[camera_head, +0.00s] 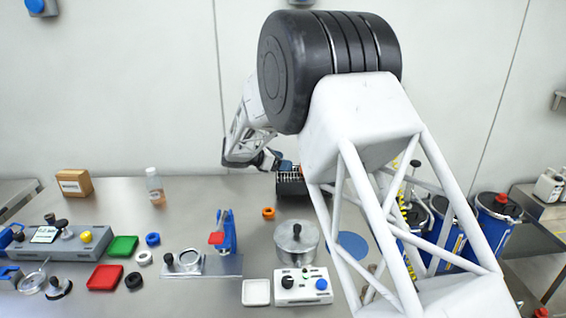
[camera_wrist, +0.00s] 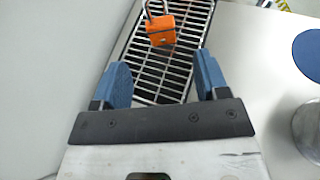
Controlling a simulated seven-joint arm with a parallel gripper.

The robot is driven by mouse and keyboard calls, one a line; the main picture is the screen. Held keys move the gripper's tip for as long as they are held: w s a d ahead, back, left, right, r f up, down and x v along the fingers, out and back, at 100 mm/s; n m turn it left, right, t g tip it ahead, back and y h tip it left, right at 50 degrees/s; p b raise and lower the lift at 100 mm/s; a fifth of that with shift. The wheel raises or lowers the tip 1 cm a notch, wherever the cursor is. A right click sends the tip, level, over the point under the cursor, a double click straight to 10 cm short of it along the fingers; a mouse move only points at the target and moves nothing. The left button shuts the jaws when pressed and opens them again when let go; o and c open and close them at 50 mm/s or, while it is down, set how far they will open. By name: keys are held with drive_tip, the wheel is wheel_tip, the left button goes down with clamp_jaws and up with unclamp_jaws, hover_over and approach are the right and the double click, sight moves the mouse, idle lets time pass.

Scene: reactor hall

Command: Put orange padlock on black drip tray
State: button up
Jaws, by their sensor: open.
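The orange padlock (camera_wrist: 161,30) lies on the metal grating of the black drip tray (camera_wrist: 180,62) in the wrist view, its shackle pointing to the top edge. My gripper (camera_wrist: 164,80) is open over the tray, its blue fingertips apart with nothing between them. The padlock is beyond the fingertips, clear of both. In the head view the black drip tray (camera_head: 291,187) stands at the back of the table, with my gripper (camera_head: 273,160) at its back left.
A metal pot (camera_head: 297,242), a control box (camera_head: 303,287) and a blue disc (camera_head: 353,246) stand in front of the tray. An orange ring (camera_head: 268,212) lies nearer the tray. A bottle (camera_head: 155,187) and cardboard box (camera_head: 75,183) stand left. The table between bottle and tray is clear.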

drive_tip(key=shift+s+d, duration=0.1)
idle(0.5)
drive_tip(key=s+d+r+m+g+y, duration=0.1)
drive_tip(key=s+d+r+m+y, duration=0.2)
drive_tip(key=s, duration=0.6)
drive_tip(key=s+d+r+m+g, duration=0.1)
drive_tip(key=s+d+r+m, duration=0.35)
drive_tip(key=s, duration=0.35)
drive_tip(key=s+d+r+m+g+y, duration=0.25)
drive_tip(key=s+d+r, duration=0.2)
drive_tip(key=s, duration=0.45)
drive_tip(key=s+f+m+y, duration=0.1)
drive_tip(key=s+m, duration=0.3)
drive_tip(key=s, duration=0.7)
drive_tip(key=s+f+m+t+y, duration=0.1)
drive_tip(key=s+m+y, duration=0.2)
drive_tip(key=s, duration=0.8)
drive_tip(key=s+d+f+m+t+y, duration=0.1)
drive_tip(key=s+m+y, duration=0.2)
drive_tip(key=s, duration=0.8)
drive_tip(key=shift+s+f+m, duration=0.25)
drive_tip(key=shift+f+m, duration=0.1)
drive_tip(key=shift+m, duration=0.95)
